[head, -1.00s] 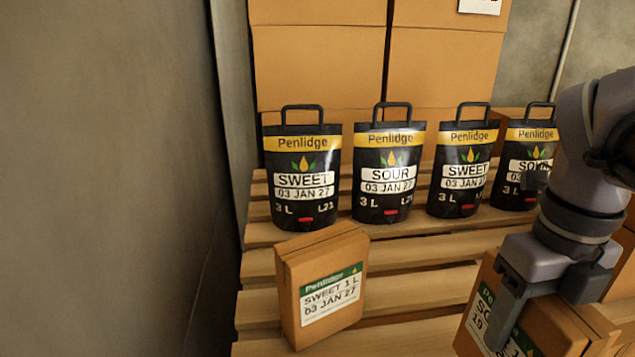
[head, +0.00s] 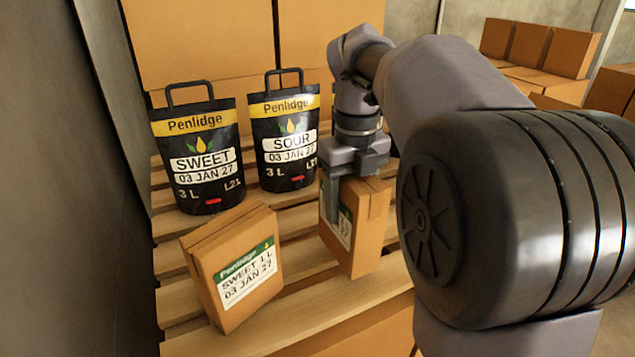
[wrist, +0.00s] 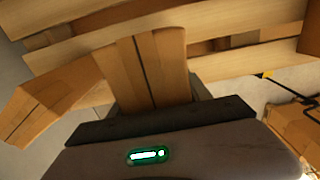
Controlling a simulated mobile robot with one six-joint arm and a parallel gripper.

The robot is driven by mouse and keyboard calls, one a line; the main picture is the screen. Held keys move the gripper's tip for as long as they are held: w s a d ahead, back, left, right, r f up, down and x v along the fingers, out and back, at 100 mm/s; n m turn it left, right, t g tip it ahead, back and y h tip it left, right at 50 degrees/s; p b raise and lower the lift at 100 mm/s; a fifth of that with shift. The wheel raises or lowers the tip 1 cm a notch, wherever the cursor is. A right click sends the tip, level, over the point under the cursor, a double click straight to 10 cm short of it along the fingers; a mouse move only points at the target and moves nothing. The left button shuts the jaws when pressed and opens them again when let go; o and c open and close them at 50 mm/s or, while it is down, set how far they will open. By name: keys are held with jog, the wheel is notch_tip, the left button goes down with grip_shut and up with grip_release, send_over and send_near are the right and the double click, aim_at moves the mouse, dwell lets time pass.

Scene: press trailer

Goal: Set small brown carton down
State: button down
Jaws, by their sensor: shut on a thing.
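A small brown carton (head: 365,245) with a white and green label is held upright in my gripper (head: 350,195). My gripper comes from above and is shut on the carton's upper part, one finger over the label side. The carton is over the wooden slats; I cannot tell whether its base touches them. In the wrist view the held carton (wrist: 145,70) shows its taped top beyond my gripper (wrist: 155,115). A second brown carton (head: 215,240), labelled SWEET 1 L, 03 JAN 27, stands turned at an angle to the left, apart from the held one.
Black Penlidge pouches marked SWEET (head: 198,150) and SOUR (head: 285,135) stand behind the cartons on the slatted pallet (head: 310,305). Large boxes (head: 195,45) rise at the back. A wall (head: 60,200) is close on the left. More boxes (head: 530,50) are at the far right.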

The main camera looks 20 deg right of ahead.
notch_tip(320, 180, down, 4)
jog(key=b, duration=0.3)
jog(key=shift+s+r, duration=0.1)
jog(key=shift+r, duration=0.25)
jog(key=shift+f, duration=0.2)
jog(key=shift+c, duration=2.4)
grip_release()
jog(key=shift+r, duration=0.1)
notch_tip(320, 180, up, 12)
jog(key=p, duration=0.3)
jog(key=shift+r, duration=0.1)
